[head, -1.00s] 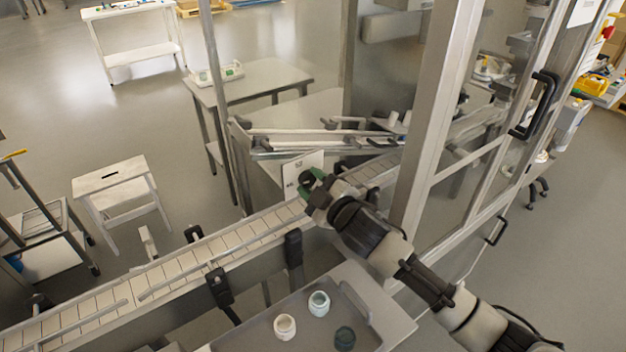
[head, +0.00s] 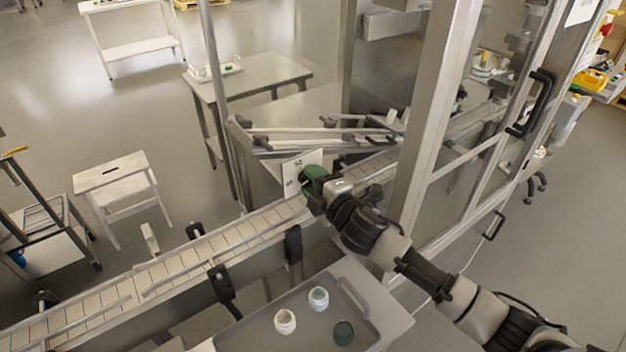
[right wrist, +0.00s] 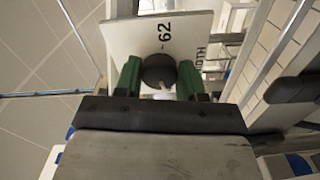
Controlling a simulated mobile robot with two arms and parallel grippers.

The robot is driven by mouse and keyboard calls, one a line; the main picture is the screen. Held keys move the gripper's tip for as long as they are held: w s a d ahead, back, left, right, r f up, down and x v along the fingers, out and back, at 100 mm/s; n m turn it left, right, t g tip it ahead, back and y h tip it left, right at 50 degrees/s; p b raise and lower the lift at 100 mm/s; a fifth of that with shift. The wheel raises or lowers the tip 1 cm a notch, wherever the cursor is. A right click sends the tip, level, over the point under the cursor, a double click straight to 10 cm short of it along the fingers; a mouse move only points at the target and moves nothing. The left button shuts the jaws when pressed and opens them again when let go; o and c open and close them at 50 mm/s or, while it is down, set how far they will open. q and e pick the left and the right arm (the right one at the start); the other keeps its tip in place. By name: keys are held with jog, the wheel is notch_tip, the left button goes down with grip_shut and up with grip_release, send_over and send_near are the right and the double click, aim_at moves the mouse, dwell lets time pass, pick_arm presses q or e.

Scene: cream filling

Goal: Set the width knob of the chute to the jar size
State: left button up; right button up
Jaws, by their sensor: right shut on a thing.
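The width knob (right wrist: 159,70) is a round dark knob in front of a white plate (right wrist: 185,38) marked "62" and partly readable letters, in the right wrist view. The plate also shows in the head view (head: 301,165), beside the conveyor. My right gripper (right wrist: 160,82) has green fingers, one on each side of the knob, shut on it. In the head view the right gripper (head: 315,180) hides the knob. Three jars stand in a grey tray: a cream jar (head: 285,321), a pale blue-white jar (head: 318,299) and a dark green jar (head: 343,332). My left gripper is not seen.
The conveyor (head: 180,261) with rails runs from lower left towards the machine. A metal frame post (head: 423,130) stands close to my right arm. The tray (head: 385,322) lies in front. A white stool (head: 110,170) stands at left.

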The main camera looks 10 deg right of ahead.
dwell(0.3)
jog(key=o, duration=0.9)
